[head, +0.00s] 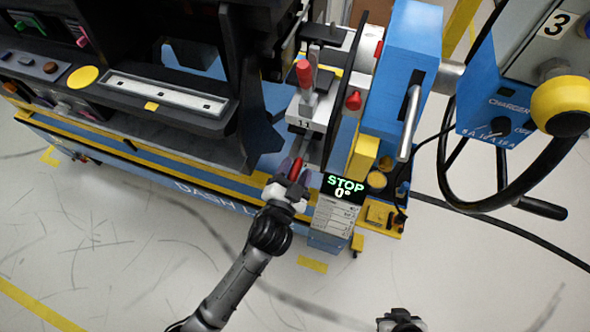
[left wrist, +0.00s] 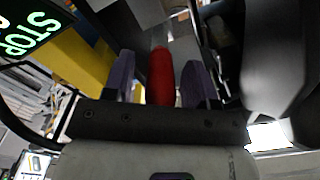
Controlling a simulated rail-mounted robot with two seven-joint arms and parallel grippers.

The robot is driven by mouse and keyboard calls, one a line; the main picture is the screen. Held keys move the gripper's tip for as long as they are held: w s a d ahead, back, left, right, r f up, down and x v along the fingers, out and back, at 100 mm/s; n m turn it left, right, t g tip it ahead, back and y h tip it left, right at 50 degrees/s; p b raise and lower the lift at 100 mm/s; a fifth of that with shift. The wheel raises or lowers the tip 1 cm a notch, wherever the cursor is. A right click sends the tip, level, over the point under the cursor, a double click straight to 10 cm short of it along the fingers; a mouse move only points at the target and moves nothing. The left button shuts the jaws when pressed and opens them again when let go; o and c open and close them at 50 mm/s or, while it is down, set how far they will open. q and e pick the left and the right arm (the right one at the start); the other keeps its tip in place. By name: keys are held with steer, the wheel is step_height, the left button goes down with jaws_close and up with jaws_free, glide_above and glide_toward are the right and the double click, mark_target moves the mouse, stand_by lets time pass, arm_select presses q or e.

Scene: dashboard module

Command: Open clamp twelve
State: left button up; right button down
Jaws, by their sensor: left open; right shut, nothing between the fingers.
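A red clamp handle (head: 296,168) sticks out low at the front of the blue bench end, below a toggle clamp labelled 11 (head: 304,123). I cannot read a number 12 on it. My left gripper (head: 288,182) is at this handle, its fingers open on either side. In the left wrist view the red handle (left wrist: 161,76) stands between the two dark purple fingers (left wrist: 161,80), with a gap on the right side. The clamp's base is partly hidden. My right gripper (head: 400,318) is shut and empty at the bottom edge, far from the clamp.
A STOP display (head: 344,186) sits close to the right of my left gripper. A blue machine block (head: 400,70) with a metal lever and a black handwheel (head: 500,200) stand to the right. Another red-handled clamp (head: 305,75) is above. The floor in front is clear.

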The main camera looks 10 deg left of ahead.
mark_target(297, 165)
arm_select(q)
steer(key=shift+c, duration=0.3)
jaws_close()
steer(key=shift+r+p, duration=0.25)
steer(key=shift+p, duration=0.35)
steer(key=r+g+p, duration=0.1)
steer(key=g+p, duration=0.1)
steer(key=p, duration=0.6)
steer(key=w+r+g+p, duration=0.1)
steer(key=r+g+p, duration=0.1)
steer(key=p, duration=0.6)
steer(key=r+g+y+p, duration=0.1)
steer(key=g+p, duration=0.1)
steer(key=p, duration=0.5)
steer(key=shift+w+d+r+p, duration=0.1)
steer(key=shift+w+r+p, duration=0.05)
steer(key=shift+p, duration=0.25)
steer(key=shift+w+g+p, duration=0.1)
steer(key=shift+g+p, duration=0.5)
steer(key=shift+p, duration=0.25)
